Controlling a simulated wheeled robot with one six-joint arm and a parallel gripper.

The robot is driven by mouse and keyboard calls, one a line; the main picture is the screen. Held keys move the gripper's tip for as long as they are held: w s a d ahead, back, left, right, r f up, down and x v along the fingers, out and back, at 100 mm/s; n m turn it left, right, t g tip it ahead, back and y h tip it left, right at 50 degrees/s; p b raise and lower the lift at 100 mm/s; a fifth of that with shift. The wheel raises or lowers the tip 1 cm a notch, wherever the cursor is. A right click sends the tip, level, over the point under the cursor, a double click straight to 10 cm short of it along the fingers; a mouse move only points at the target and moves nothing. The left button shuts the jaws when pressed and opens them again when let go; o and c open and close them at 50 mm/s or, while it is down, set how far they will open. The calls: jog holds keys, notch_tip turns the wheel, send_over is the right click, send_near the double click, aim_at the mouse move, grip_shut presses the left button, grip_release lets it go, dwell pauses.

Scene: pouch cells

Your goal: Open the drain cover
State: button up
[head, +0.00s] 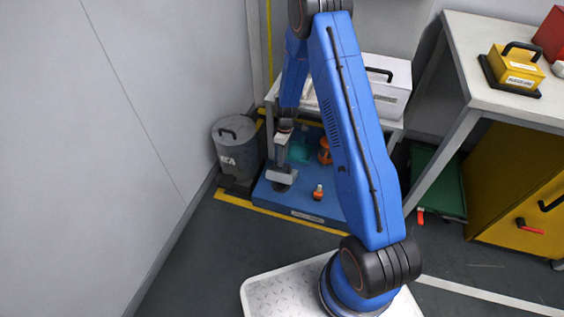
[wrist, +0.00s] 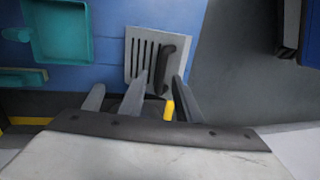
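The drain cover is a light grey slotted plate (wrist: 131,62) with a black bar handle (wrist: 168,62), set in the blue platform in the wrist view. It appears closed and flat. My gripper (wrist: 160,76) is open, its two grey fingertips apart at the near end of the handle. The handle's near end shows between the fingers; I cannot tell whether they touch it. In the head view my gripper (head: 281,187) is low over the front left of the blue platform (head: 268,205), and the cover is mostly hidden beneath it.
A teal tray (wrist: 60,35) lies left of the cover. An orange fitting (head: 325,150) and a small red-orange knob (head: 318,192) stand on the platform. A grey bin (head: 236,150) stands left, near the wall. Floor in front is clear.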

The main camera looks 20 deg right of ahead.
jog(key=shift+w+d+r, duration=0.15)
jog(key=shift+w+r, duration=0.05)
jog(key=shift+r, duration=0.9)
jog(key=shift+w+d+r, duration=0.1)
jog(key=shift+w+r, duration=0.05)
jog(key=shift+r, duration=0.95)
